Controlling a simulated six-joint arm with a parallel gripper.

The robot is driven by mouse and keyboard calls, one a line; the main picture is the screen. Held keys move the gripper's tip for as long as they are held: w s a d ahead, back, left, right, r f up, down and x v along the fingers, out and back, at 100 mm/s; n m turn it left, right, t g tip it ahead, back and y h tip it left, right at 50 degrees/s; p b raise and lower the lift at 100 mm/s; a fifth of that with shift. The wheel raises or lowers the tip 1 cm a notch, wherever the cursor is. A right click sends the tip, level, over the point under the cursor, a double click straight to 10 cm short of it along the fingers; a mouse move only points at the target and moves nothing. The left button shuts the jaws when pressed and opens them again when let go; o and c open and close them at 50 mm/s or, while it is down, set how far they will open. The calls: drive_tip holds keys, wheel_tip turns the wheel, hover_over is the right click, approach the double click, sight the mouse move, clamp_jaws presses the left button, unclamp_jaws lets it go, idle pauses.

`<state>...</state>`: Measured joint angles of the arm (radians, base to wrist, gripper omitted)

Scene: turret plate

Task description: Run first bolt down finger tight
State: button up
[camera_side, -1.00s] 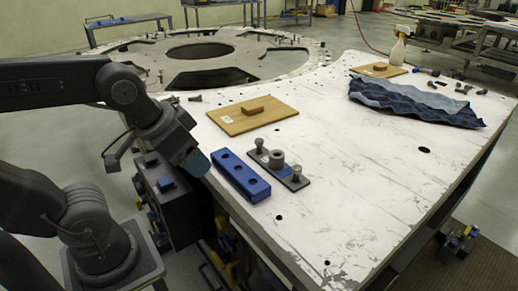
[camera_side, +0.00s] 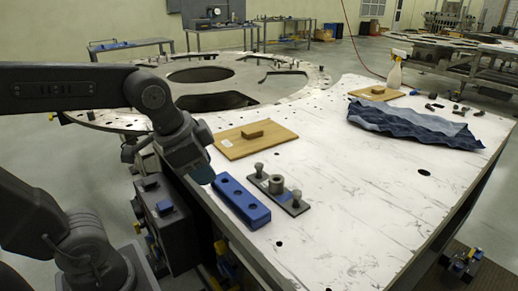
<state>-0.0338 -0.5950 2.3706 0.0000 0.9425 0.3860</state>
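A dark flat plate (camera_side: 286,196) lies on the white table with a round grey boss (camera_side: 276,184) at its middle. One bolt (camera_side: 259,170) stands upright at the plate's far end and another bolt (camera_side: 297,198) at its near end. How deep either bolt sits cannot be told. A blue block (camera_side: 242,202) with several holes in its top lies just left of the plate. My gripper (camera_side: 203,176) points down at the table's left edge, beside the far end of the blue block and apart from both bolts.
A wooden board (camera_side: 265,146) with a small wooden block (camera_side: 252,131) lies behind the plate. A crumpled blue cloth (camera_side: 415,127), a spray bottle (camera_side: 395,70) and several loose small parts lie at the far right. The table's front right is clear.

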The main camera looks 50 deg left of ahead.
drive_tip(key=w+a+m+g, duration=0.2)
drive_tip(key=w+a+m, duration=0.2)
drive_tip(key=w+m, duration=0.75)
drive_tip(key=m+g, duration=0.3)
drive_tip(key=m, duration=1)
hover_over(259, 165)
wheel_tip(259, 165, down, 5)
drive_tip(key=shift+f, duration=0.2)
drive_tip(key=shift+f+m, duration=0.25)
drive_tip(key=shift+f, duration=0.15)
wheel_tip(259, 165, down, 7)
drive_tip(key=shift+r, duration=0.1)
drive_tip(key=shift+r+n, duration=0.15)
drive_tip(key=shift+n, duration=0.55)
drive_tip(key=n, duration=0.6)
drive_tip(key=shift+n, duration=0.4)
drive_tip(key=n, duration=0.9)
drive_tip(key=shift+n, duration=0.3)
drive_tip(key=n, duration=0.9)
drive_tip(key=shift+n, duration=0.3)
drive_tip(key=n, duration=0.8)
drive_tip(key=shift+n, duration=0.3)
